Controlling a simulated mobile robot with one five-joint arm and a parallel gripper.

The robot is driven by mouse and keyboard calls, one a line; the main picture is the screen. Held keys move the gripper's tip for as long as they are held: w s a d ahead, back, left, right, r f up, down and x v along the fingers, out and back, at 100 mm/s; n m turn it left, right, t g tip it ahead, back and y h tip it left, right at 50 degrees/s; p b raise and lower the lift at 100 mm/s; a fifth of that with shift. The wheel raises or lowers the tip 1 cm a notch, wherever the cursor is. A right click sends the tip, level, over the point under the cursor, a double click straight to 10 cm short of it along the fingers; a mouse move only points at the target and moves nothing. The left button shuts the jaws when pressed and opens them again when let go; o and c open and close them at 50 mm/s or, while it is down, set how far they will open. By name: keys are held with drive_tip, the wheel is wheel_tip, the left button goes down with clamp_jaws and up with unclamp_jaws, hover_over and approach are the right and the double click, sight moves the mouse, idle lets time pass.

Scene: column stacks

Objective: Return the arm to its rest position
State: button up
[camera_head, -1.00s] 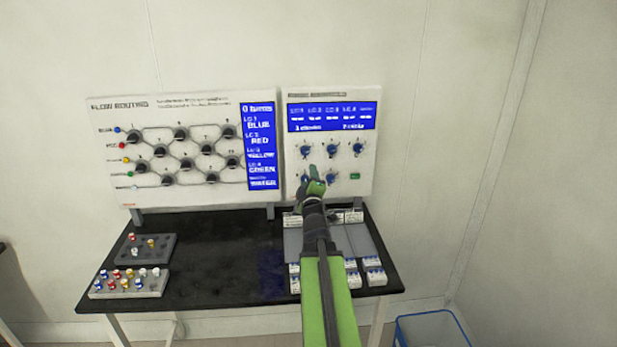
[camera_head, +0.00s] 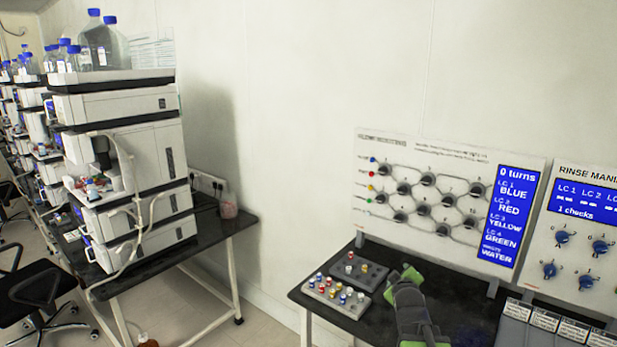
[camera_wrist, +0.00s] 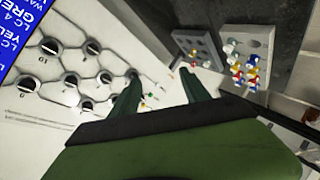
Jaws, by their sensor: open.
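My gripper (camera_head: 404,275) is green and dark, and shows low right of centre in the head view, over the black table (camera_head: 455,300) just right of the two vial racks. In the wrist view my gripper (camera_wrist: 162,90) has its two fingers spread apart with nothing between them. The flow routing panel (camera_head: 425,200) with black knobs stands behind it at the table's back. The same panel (camera_wrist: 60,110) fills the left of the wrist view, tilted. My arm is partly cut off at the bottom of the head view.
A grey rack (camera_head: 358,270) and a second rack with coloured caps (camera_head: 337,298) sit close left of my gripper. The rinse panel (camera_head: 585,235) stands at the right. An instrument stack (camera_head: 125,150) with bottles stands on another table at the left. Floor shows between the tables.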

drive_tip(key=s+a+f+m+g+y, duration=0.2)
drive_tip(key=s+a+f+g, duration=0.35)
drive_tip(key=a+f, duration=0.45)
drive_tip(key=s+a+f+m+g, duration=0.1)
drive_tip(key=s+g, duration=0.1)
drive_tip(key=s, duration=0.3)
drive_tip(key=s+a+f+m+g, duration=0.1)
drive_tip(key=s+f+m+g, duration=0.1)
drive_tip(key=s, duration=0.3)
drive_tip(key=s+a+f+m+g+y, duration=0.1)
drive_tip(key=s+a+m+g, duration=0.1)
drive_tip(key=s, duration=0.3)
drive_tip(key=shift+s+f+g, duration=0.15)
drive_tip(key=shift+s+g, duration=0.2)
drive_tip(key=shift+g, duration=0.4)
drive_tip(key=shift+s, duration=0.15)
